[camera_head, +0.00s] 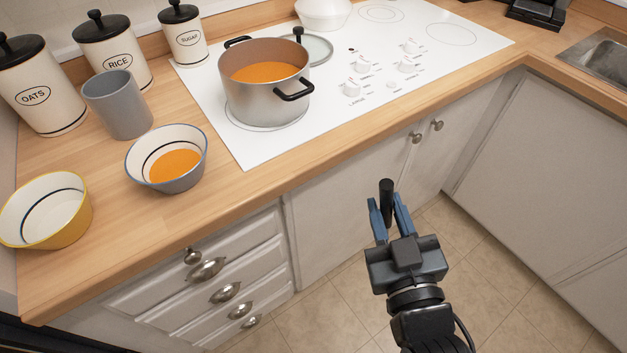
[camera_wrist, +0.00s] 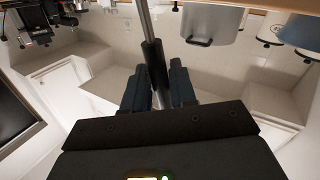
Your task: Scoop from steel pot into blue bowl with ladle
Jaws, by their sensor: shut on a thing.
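The steel pot (camera_head: 265,108) stands on the left front burner of the white cooktop with orange soup inside; it also shows upside down in the wrist view (camera_wrist: 212,24). The blue bowl (camera_head: 186,182), grey-blue outside and white inside, sits on the wooden counter left of the pot and holds some orange soup. My gripper (camera_head: 389,205) is in front of the lower cabinets, right of and apart from the pot and bowl. It is shut on the ladle's black handle (camera_head: 386,190). The ladle's steel shaft (camera_wrist: 146,18) shows in the wrist view; its scoop end is out of view.
A yellow bowl (camera_head: 70,225), empty, sits near the counter's left front edge. A grey mug (camera_head: 120,108) and canisters (camera_head: 38,88) stand behind the bowls. A glass lid (camera_head: 318,48) lies behind the pot. The sink (camera_head: 600,58) is far right. Floor space around my gripper is clear.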

